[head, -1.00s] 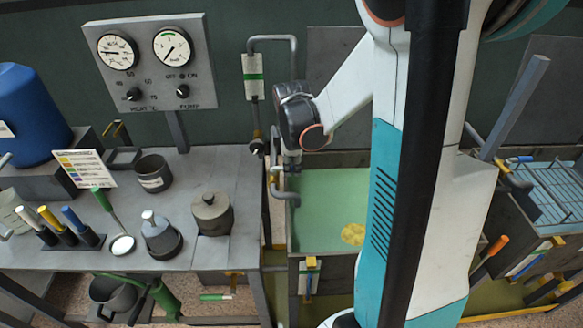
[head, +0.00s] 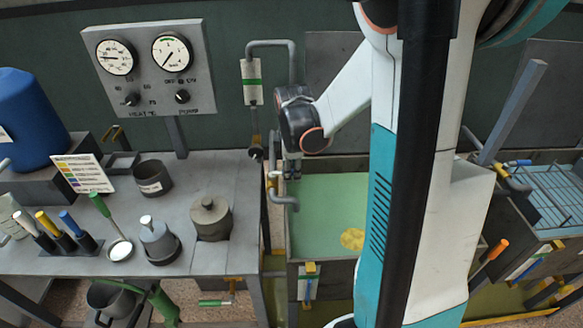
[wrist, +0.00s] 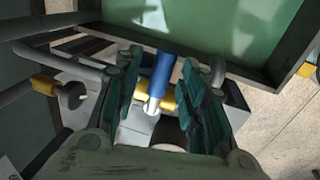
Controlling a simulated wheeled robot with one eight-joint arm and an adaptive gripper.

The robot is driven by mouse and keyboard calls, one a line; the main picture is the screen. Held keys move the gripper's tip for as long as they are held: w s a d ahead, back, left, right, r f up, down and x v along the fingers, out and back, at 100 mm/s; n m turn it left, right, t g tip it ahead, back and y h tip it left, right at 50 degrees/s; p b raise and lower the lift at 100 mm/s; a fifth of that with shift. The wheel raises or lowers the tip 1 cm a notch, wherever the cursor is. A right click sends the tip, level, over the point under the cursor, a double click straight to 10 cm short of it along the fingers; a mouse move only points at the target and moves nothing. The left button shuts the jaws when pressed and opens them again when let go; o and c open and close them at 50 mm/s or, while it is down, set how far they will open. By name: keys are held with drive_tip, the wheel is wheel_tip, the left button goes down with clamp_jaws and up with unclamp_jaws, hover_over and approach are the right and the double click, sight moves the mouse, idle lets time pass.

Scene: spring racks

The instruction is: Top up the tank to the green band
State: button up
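The tank (head: 330,261) holds pale green liquid (head: 330,200), and a yellow patch (head: 352,238) shows in it. A white plate with a green band (head: 252,82) hangs on the wall above the tank's back left corner. A grey pipe (head: 272,43) bends down behind my arm. In the wrist view my gripper (wrist: 163,95) is open. A blue handle with a pale tip (wrist: 160,80) lies between its fingers, with gaps on both sides. The tank's rim (wrist: 235,68) is beyond it.
The bench at left carries a lidded pot (head: 210,218), a dark cup (head: 152,178), a ladle (head: 108,215) and colored-handled tools. A gauge panel (head: 150,95) with two dials stands behind it. A rack basin (head: 562,190) is at right. My arm hides much of the tank.

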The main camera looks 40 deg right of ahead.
drive_tip(key=shift+r, duration=0.1)
wheel_tip(320, 180, up, 12)
drive_tip(key=s+a, duration=0.1)
drive_tip(key=s, duration=0.1)
drive_tip(key=shift+a+f, duration=0.15)
drive_tip(key=shift+f, duration=0.05)
idle(0.6)
